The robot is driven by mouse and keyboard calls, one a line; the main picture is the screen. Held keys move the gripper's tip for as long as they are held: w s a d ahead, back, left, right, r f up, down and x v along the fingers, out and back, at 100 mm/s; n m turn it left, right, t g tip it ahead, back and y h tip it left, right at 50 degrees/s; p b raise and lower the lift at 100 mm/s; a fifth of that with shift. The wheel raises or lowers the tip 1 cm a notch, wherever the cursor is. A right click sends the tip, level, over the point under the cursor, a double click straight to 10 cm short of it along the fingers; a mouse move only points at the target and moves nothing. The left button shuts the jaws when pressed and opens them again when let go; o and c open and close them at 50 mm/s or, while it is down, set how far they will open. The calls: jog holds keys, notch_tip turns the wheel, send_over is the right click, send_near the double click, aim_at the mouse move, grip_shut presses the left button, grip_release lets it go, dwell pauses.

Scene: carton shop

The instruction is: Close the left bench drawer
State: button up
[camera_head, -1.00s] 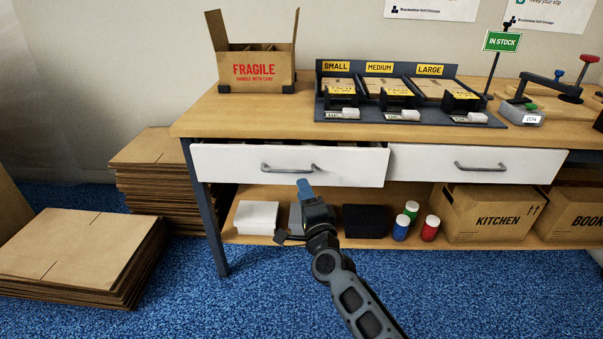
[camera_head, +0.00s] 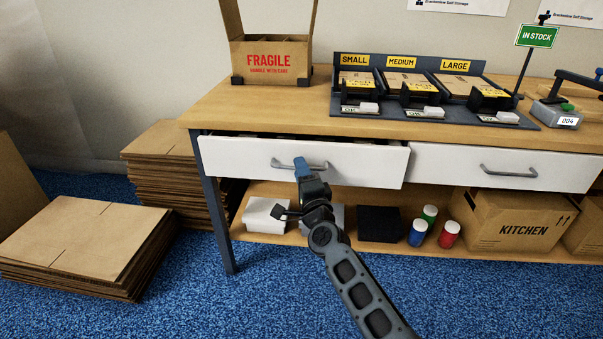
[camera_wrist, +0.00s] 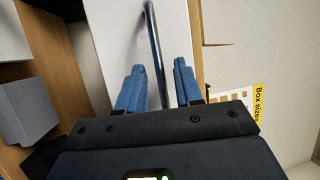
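The left bench drawer (camera_head: 366,165) has a white front and stands a little out from the bench, with a dark gap along its top edge. Its front sits forward of the right drawer. Its grey bar handle (camera_head: 281,165) shows behind my gripper (camera_head: 302,166). In the wrist view the handle (camera_wrist: 152,35) runs between the two blue fingers of my gripper (camera_wrist: 158,78), which are apart with space on both sides of the bar. Whether the fingers touch the drawer front cannot be told.
The right drawer (camera_head: 440,170) looks shut. The bench top (camera_head: 235,112) carries a FRAGILE carton (camera_head: 268,75) and a box-size rack (camera_head: 350,128). Bottles, a black box (camera_head: 380,223) and a KITCHEN carton (camera_head: 500,225) stand on the lower shelf. Flat cardboard stacks (camera_head: 85,240) lie at left.

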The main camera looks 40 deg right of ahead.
jog(key=shift+c, duration=0.3)
grip_shut()
dwell(1.1)
